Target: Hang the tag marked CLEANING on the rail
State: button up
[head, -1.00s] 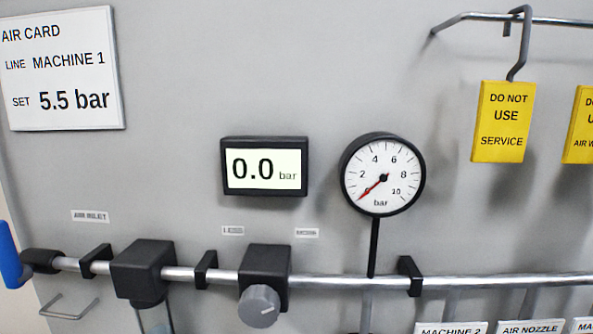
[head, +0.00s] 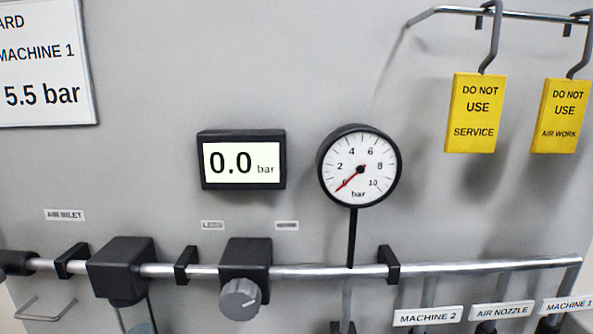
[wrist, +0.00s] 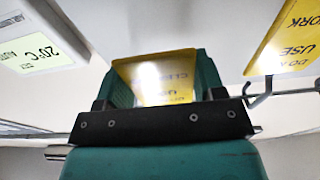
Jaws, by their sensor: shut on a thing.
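My gripper (wrist: 160,82) shows in the wrist view, with its green fingers shut on a yellow tag (wrist: 158,72). The tag's upside-down, partly glared lettering appears to read CLEANING; its hook is hidden. In the head view, the metal rail (head: 530,17) sticks out at the upper right. Two yellow tags hang from it by grey hooks: the SERVICE tag (head: 476,113) and the AIR WORK tag (head: 560,115). The AIR WORK tag also shows beside my gripper at the right of the wrist view (wrist: 287,38). My gripper is outside the head view.
A round gauge (head: 360,166) and a 0.0 bar display (head: 242,160) are on the grey wall. A pipe (head: 310,271) with black fittings runs below. A 20°C panel (wrist: 38,45) is at the wrist view's left.

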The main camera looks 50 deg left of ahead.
jog(key=r+b+v, duration=0.1)
jog(key=b+v, duration=0.5)
jog(key=v, duration=0.3)
jog(key=shift+r, duration=0.15)
dwell(0.4)
jog(key=f+p+x, duration=0.1)
jog(key=p+x, duration=0.5)
jog(key=x, duration=0.2)
jog(key=shift+a+f, duration=0.1)
dwell(0.4)
